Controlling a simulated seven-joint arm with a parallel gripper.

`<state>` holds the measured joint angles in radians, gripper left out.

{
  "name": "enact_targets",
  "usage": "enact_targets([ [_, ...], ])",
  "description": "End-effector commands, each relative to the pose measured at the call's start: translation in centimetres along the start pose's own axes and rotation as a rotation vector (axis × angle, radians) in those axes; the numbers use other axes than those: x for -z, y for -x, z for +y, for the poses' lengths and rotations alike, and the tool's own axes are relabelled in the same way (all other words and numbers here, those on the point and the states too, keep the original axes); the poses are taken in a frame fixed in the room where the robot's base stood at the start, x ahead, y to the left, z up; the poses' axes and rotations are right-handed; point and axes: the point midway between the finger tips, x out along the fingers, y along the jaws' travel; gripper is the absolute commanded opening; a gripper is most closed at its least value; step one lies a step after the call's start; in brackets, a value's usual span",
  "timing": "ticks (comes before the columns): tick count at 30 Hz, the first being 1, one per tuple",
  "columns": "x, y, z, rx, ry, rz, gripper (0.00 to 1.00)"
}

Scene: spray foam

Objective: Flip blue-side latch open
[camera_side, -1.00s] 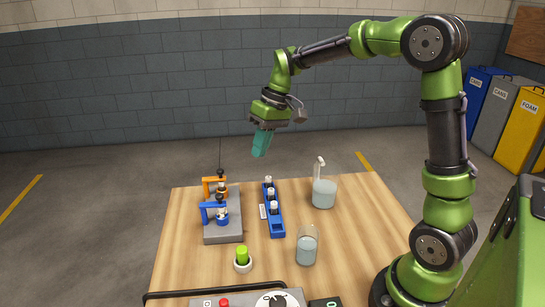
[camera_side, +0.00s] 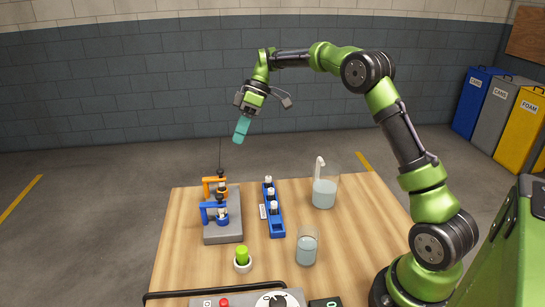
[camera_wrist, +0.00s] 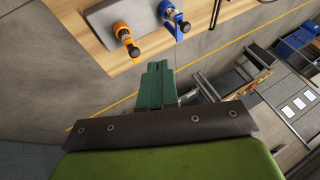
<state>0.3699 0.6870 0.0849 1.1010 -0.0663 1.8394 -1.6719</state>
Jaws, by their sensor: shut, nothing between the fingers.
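The blue latch (camera_side: 208,207) stands at the near end of a grey base plate (camera_side: 223,235) on the left of the table. It looks like a blue bracket arched over a small capped bottle in a blue holder (camera_side: 222,219). An orange latch (camera_side: 208,182) of the same kind stands behind it. In the wrist view the blue latch (camera_wrist: 176,22) is at the top, right of the orange one (camera_wrist: 124,34); each has a dark knob. My gripper (camera_side: 240,134) is shut and empty, well above and behind the latches, its teal fingers pointing down. Fine latch details are too small to tell.
A blue rack (camera_side: 277,229) with several white-capped bottles stands right of the base plate. Beakers of clear liquid (camera_side: 307,248) (camera_side: 324,193) stand further right. A green-topped item (camera_side: 242,256) is in front, near a control panel (camera_side: 262,299). The air around my gripper is free.

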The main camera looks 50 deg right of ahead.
Motion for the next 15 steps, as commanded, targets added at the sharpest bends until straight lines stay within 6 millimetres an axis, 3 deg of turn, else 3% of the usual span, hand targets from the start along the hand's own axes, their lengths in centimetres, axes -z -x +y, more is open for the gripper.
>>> enact_targets([
  [8,0.0,-1.9,0.0,0.002,-0.002,-0.003,0.00],
  [15,0.0,-7.0,-0.1,0.004,-0.001,-0.003,0.00],
])
